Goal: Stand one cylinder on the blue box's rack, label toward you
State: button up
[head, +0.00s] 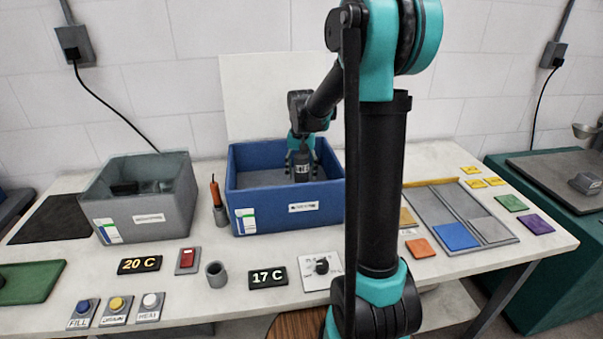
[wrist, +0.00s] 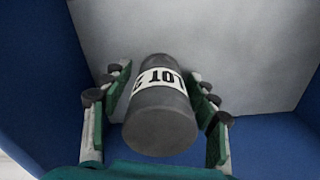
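The blue box (head: 285,213) stands at the middle of the table, with a pale grey rack surface (wrist: 245,50) inside it. A dark grey cylinder (head: 302,166) with a white label is upright in the box, its label facing the head camera. In the wrist view the cylinder (wrist: 160,115) shows its round end and part of a "LOT" label. My gripper (head: 302,150) reaches down into the box. Its fingers (wrist: 160,90) are open on both sides of the cylinder, with a narrow gap at each side. The cylinder's base is hidden.
A grey box (head: 150,214) with dark contents stands to the left. An orange-handled tool in a holder (head: 218,205) stands between the boxes. Displays read 20 C (head: 139,265) and 17 C (head: 268,277). Buttons and a dial (head: 322,268) line the front. Colored tiles lie at right.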

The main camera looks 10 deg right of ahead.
notch_tip(320, 180, up, 12)
jog(key=shift+r, duration=0.15)
dwell(0.7)
